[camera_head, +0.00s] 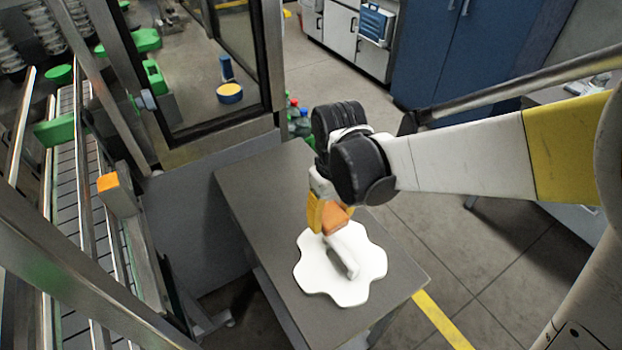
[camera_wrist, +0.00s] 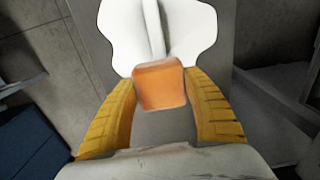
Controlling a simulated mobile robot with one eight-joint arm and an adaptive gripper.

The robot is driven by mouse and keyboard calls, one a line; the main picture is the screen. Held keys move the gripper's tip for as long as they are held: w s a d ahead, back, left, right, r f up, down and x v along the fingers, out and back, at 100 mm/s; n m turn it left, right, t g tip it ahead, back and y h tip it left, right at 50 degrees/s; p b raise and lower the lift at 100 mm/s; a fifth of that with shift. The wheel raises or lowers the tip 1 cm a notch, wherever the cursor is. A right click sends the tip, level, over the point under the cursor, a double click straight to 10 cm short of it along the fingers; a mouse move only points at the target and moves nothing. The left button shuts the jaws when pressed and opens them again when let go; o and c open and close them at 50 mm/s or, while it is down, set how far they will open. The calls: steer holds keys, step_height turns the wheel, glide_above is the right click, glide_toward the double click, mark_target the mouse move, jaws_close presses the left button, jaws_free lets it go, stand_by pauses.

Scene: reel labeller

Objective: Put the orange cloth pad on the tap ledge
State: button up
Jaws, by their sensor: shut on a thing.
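The orange cloth pad (camera_head: 337,219) is between the yellow fingers of my gripper (camera_head: 328,224), above the grey table. It looks like a small soft-edged block. In the wrist view the pad (camera_wrist: 160,86) fills the gap between the tips of my gripper (camera_wrist: 161,80), which is shut on it. Just beneath or beside it lies a white lobed plate (camera_head: 322,276) with a raised bar; it also shows in the wrist view (camera_wrist: 192,32). I cannot tell whether the pad touches it. I cannot make out for sure which thing is the tap ledge.
The grey table (camera_head: 262,197) is bare around the white plate. A conveyor with rails (camera_head: 72,205) and an orange-faced block (camera_head: 117,193) stand at the left. A glazed machine frame (camera_head: 203,145) is behind the table. Bottles (camera_head: 300,122) stand beyond its back edge. Open floor lies right.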

steer(key=b, duration=0.3)
glide_above(306, 213)
steer(key=s, duration=0.2)
steer(key=f, duration=0.6)
steer(key=shift+d, duration=0.2)
steer(key=shift+w+f+b, duration=0.1)
steer(key=shift+f+b, duration=0.9)
steer(key=shift+f, duration=1)
steer(key=shift+f, duration=0.15)
steer(key=o, duration=1.1)
steer(key=shift+c, duration=0.2)
